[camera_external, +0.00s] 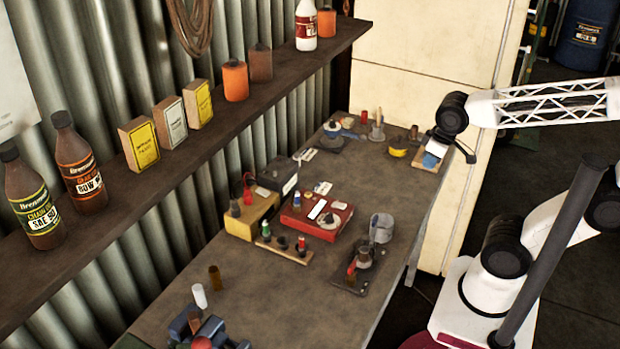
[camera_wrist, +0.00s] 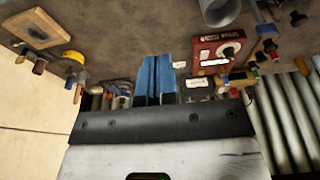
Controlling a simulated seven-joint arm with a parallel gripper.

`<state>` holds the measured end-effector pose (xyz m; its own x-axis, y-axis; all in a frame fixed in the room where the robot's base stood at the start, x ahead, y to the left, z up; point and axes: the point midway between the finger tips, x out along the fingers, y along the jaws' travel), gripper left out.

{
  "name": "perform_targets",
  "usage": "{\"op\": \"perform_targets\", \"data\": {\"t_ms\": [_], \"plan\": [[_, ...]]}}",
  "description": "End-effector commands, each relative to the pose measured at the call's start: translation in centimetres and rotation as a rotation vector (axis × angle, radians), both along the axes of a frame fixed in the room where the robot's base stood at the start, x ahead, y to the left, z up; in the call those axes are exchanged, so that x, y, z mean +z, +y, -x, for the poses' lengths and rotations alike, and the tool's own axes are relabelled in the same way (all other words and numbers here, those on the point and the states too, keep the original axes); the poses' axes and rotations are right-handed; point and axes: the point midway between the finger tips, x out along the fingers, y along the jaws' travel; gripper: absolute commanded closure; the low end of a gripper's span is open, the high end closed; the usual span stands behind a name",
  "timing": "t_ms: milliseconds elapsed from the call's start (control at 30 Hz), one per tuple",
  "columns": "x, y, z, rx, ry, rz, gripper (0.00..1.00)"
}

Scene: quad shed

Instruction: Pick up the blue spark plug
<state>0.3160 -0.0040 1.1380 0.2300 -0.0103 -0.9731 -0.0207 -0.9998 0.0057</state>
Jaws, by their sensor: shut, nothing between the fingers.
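My gripper (camera_external: 435,150) is at the right edge of the bench, near or over a small wooden board (camera_external: 424,164). In the wrist view its two blue fingers (camera_wrist: 154,76) are together with nothing between them. A wooden rack (camera_external: 291,254) of several small plug-like parts stands on the bench, well left of my gripper. One part has a green top (camera_external: 266,228) and others look dark or red. I cannot pick out the blue spark plug for certain at this size. The rack area is small and crowded in the wrist view.
A red box (camera_external: 334,216), a yellow box (camera_external: 246,222) and a grey metal can (camera_external: 382,231) stand on the bench (camera_external: 225,262). Yellow tape (camera_external: 398,150) lies close to my gripper. A shelf (camera_external: 194,138) with bottles and cartons runs above the bench's left side.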

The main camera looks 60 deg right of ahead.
Motion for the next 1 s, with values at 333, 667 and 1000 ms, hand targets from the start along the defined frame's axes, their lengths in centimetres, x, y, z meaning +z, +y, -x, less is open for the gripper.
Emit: {"op": "perform_targets", "data": {"t_ms": [333,667,1000], "plan": [[0.0,0.0,0.0,0.000,0.000,0.000,0.60],[0.0,0.0,0.0,0.001,0.000,0.000,0.52],[0.6,0.7,-2.8,0.148,0.017,0.028,0.52]]}}
